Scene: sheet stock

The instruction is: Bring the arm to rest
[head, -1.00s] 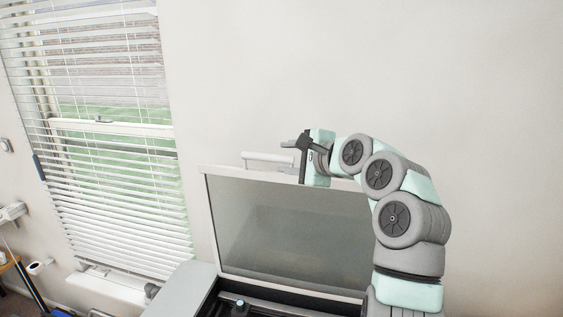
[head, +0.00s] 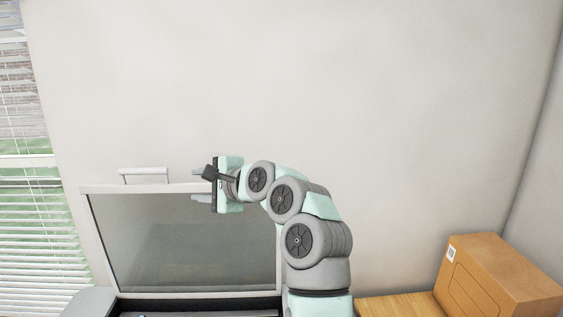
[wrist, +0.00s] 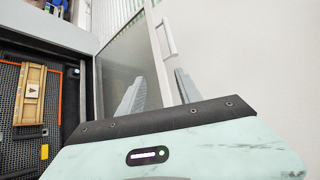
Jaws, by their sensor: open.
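My gripper (head: 204,185) is at the end of my bent arm, in front of the upper edge of a raised glazed lid (head: 180,240). Its two grey fingers point left and stand apart, with nothing between them. The fingers also show in the wrist view (wrist: 158,92), with the lid and its white handle (wrist: 167,38) beyond. In the head view the handle (head: 145,175) is left of the gripper. I cannot tell how near the fingers are to the glass.
In the wrist view, a wooden piece with an arrow mark (wrist: 31,93) lies on a dark mesh bed (wrist: 62,120) inside the open machine. A cardboard box (head: 497,275) stands on a wooden surface (head: 395,306) at right. A window with blinds (head: 25,210) is at left.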

